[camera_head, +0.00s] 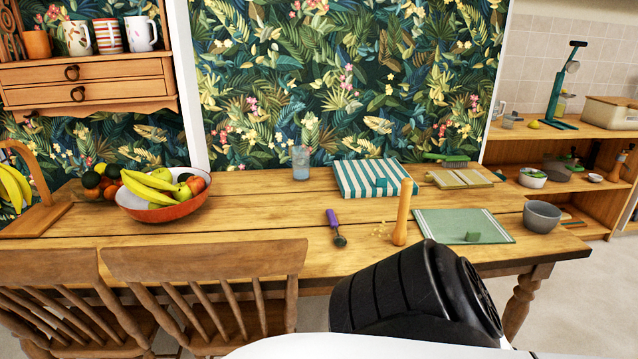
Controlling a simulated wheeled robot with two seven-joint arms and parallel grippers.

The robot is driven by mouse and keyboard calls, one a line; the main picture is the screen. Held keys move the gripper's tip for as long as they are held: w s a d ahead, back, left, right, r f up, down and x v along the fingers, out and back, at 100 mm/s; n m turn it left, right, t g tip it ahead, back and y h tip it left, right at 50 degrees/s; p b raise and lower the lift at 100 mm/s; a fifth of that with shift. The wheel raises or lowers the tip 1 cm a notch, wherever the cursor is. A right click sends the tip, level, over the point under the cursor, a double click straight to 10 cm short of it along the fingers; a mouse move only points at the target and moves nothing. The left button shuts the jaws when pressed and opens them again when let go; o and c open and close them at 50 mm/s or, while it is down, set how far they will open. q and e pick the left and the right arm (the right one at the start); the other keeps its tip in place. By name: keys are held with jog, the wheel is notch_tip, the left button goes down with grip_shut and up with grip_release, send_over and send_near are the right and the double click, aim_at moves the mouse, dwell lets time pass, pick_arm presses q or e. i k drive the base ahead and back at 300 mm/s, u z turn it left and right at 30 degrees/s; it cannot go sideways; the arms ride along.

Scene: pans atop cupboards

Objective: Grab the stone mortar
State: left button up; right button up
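A grey, rounded stone-like bowl (543,217) stands upright near the right end of the wooden table. It looks like the stone mortar, and nothing shows in it. Another dark grey bowl (557,170) stands on the shelf unit at the right; I cannot tell which of the two is the mortar. Neither gripper is in view. A large black part of my own body covers the front edge of the table in the lower middle.
The table (250,215) bears a fruit bowl (165,212), a glass (300,163), a striped cloth (364,178), a purple-handled scoop (333,222), a wooden pepper mill (402,215) and a green mat (455,226). Wooden chairs (205,255) stand at the front left.

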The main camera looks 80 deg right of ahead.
aim_at(540, 217)
jog(key=z, duration=3.5)
jog(key=k, duration=0.25)
jog(key=z, duration=1)
jog(key=i, duration=1.05)
jog(key=u, duration=0.8)
jog(key=i, duration=0.65)
jog(key=u, duration=0.6)
